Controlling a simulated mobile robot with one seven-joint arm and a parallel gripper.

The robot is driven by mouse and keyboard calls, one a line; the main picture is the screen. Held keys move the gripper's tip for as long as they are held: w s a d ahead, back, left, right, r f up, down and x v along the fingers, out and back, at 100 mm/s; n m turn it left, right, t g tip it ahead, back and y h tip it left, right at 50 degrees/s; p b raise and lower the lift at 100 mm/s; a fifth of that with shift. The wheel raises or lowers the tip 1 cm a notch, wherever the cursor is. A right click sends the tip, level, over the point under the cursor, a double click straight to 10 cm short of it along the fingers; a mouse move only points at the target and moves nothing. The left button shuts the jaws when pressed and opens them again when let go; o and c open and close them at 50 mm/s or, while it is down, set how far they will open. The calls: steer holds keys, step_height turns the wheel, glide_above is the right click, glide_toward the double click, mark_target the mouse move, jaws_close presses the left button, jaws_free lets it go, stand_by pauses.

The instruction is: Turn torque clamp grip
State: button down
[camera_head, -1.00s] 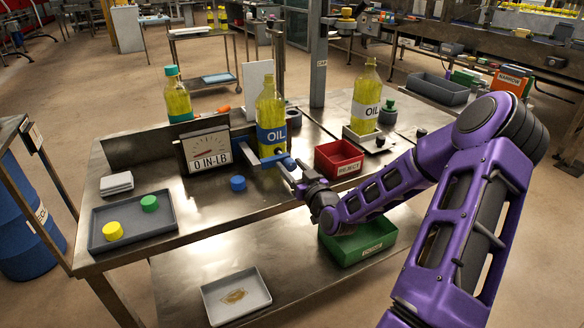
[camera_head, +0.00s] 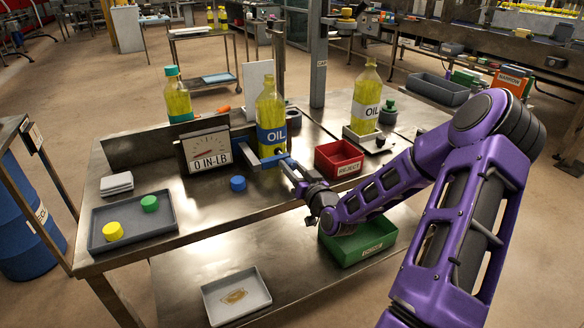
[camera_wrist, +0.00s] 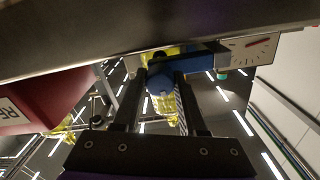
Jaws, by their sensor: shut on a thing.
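The torque clamp (camera_head: 262,159) is a blue bar fixture at the base of an uncapped yellow oil bottle (camera_head: 270,112) with a blue OIL label. The bottle stands upright beside the clamp. A torque gauge (camera_head: 206,151) to its left reads 0 IN-LB. My gripper (camera_head: 290,170) is at the clamp's right end, its fingers shut on the blue clamp grip (camera_wrist: 160,84), which shows between the two fingers in the wrist view. In the head view the fingers partly hide the grip.
A red REJECT bin (camera_head: 338,159) stands just right of my gripper. A loose blue cap (camera_head: 238,184) lies on the table to the left. A grey tray (camera_head: 133,238) holds yellow and green caps. A green bin (camera_head: 358,246) sits on the lower shelf.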

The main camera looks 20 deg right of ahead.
steer(key=shift+c, duration=2.2)
jaws_free()
steer(key=s+p, duration=0.5)
steer(key=s, duration=1.2)
steer(key=shift+s+d, duration=0.25)
steer(key=shift+d, duration=0.05)
